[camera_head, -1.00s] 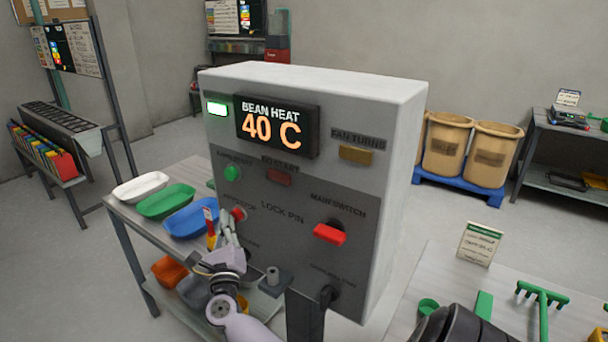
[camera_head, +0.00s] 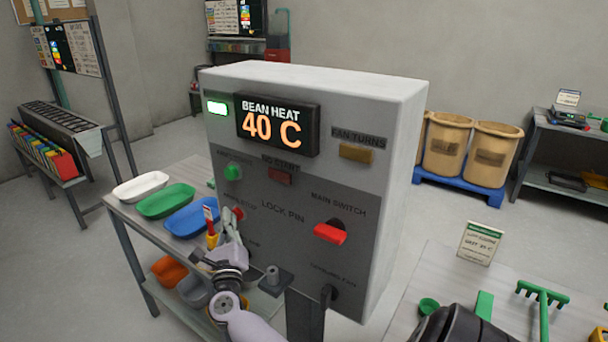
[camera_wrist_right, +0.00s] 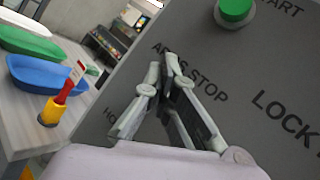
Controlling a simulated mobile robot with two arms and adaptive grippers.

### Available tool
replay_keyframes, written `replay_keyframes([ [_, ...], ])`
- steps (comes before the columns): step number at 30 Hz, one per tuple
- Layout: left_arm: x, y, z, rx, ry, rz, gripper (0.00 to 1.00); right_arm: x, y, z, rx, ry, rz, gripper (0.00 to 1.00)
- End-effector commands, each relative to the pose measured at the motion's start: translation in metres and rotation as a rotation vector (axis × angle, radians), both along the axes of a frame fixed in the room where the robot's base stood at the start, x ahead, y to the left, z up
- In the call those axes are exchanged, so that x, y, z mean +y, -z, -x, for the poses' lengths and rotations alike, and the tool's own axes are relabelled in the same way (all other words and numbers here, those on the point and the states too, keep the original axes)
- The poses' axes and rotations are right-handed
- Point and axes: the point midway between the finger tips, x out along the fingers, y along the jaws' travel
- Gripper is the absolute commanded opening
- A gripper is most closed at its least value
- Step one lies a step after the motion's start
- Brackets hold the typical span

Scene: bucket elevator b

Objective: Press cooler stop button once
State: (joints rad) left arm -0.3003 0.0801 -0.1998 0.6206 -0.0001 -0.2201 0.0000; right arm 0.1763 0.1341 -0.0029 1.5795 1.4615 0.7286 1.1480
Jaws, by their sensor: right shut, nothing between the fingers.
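The grey control cabinet (camera_head: 290,215) stands in the middle of the head view. A small red button (camera_head: 238,214) sits low on its left side, beside a label ending in STOP, whose first word is hard to read. My right gripper (camera_head: 230,224) is shut and empty, with its tips close to this button. In the right wrist view the shut fingertips (camera_wrist_right: 172,62) are over the STOP label and the red button is hidden. I cannot tell whether they touch it. My left gripper is not in view.
A green button (camera_head: 232,173) is above, and a red main switch handle (camera_head: 331,234) is to the right. A lit display (camera_head: 277,129) reads BEAN HEAT 40 C. A blue tray (camera_head: 188,220) and a red-handled tool in a yellow holder (camera_wrist_right: 50,109) are left of the gripper.

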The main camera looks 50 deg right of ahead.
Motion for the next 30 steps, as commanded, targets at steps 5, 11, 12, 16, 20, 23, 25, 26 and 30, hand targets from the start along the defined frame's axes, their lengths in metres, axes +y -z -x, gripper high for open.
replay_keyframes([
  [5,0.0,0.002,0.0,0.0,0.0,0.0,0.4,0.005,0.0,0.001,-0.002,0.001,0.0,0.0],
  [11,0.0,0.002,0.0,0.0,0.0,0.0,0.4,0.007,0.0,0.001,-0.001,0.001,0.0,0.0],
  [12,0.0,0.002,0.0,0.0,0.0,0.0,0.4,0.007,0.0,0.001,-0.001,0.001,0.0,0.0],
  [16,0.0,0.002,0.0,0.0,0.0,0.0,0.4,0.01,0.0,0.001,-0.001,0.0,-0.001,0.0],
  [20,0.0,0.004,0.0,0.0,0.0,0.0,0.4,0.021,0.001,0.002,0.0,0.0,-0.003,0.0],
  [23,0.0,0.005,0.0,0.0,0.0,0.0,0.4,0.032,0.001,0.003,-0.001,0.0,-0.002,0.0],
  [25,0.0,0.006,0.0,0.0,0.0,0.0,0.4,0.039,0.001,0.003,-0.001,0.0,-0.003,0.0],
  [26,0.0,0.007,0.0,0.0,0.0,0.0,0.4,0.042,0.001,0.003,-0.001,-0.001,-0.003,0.0],
  [30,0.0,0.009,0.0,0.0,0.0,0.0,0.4,0.056,0.001,0.004,-0.001,-0.001,-0.001,0.0],
])
